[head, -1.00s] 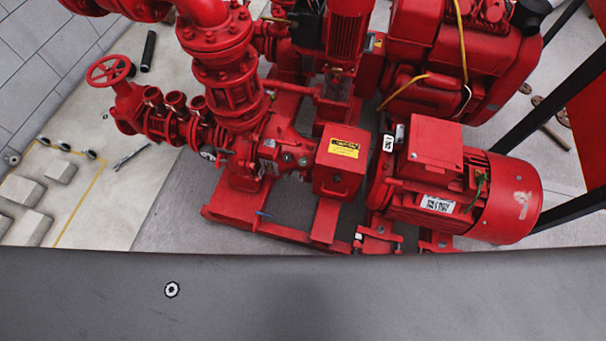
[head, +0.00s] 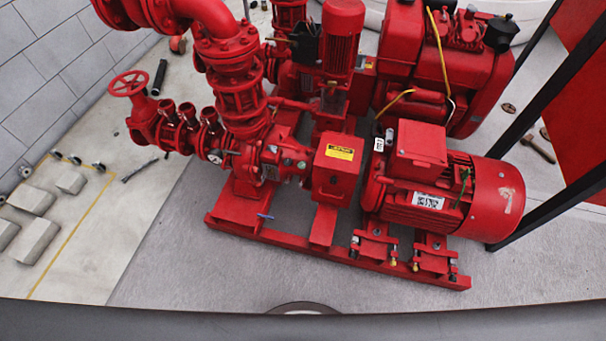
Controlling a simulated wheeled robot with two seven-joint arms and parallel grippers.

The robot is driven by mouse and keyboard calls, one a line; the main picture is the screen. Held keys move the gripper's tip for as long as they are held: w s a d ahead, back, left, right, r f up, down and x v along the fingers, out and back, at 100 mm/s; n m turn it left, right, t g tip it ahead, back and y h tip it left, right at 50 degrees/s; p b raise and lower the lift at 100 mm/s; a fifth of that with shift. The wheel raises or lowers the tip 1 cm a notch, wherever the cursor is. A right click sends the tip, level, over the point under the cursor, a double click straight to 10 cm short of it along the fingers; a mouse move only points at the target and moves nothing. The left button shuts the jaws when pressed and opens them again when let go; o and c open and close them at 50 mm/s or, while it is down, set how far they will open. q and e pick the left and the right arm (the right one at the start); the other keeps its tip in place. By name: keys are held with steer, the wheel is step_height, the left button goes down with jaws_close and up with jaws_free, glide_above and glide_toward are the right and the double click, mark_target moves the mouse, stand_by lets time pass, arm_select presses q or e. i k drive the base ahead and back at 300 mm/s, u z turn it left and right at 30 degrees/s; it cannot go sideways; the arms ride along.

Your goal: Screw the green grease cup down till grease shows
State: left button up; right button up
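The red pump (head: 270,160) stands left of a red coupling guard (head: 338,172) with a yellow label. Small round fittings (head: 302,165) sit on the bearing housing between pump and guard. One of them looks greenish, but it is too small to tell whether it is the green grease cup. No grease can be made out. Neither of my grippers is in view.
A red motor (head: 450,195) lies right of the guard, on a red base frame (head: 290,240). A red engine (head: 440,70) stands behind. Floor before the frame is clear.

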mark_target(302, 165)
steer(key=z, duration=0.7)
steer(key=i, duration=0.7)
steer(key=u, duration=0.6)
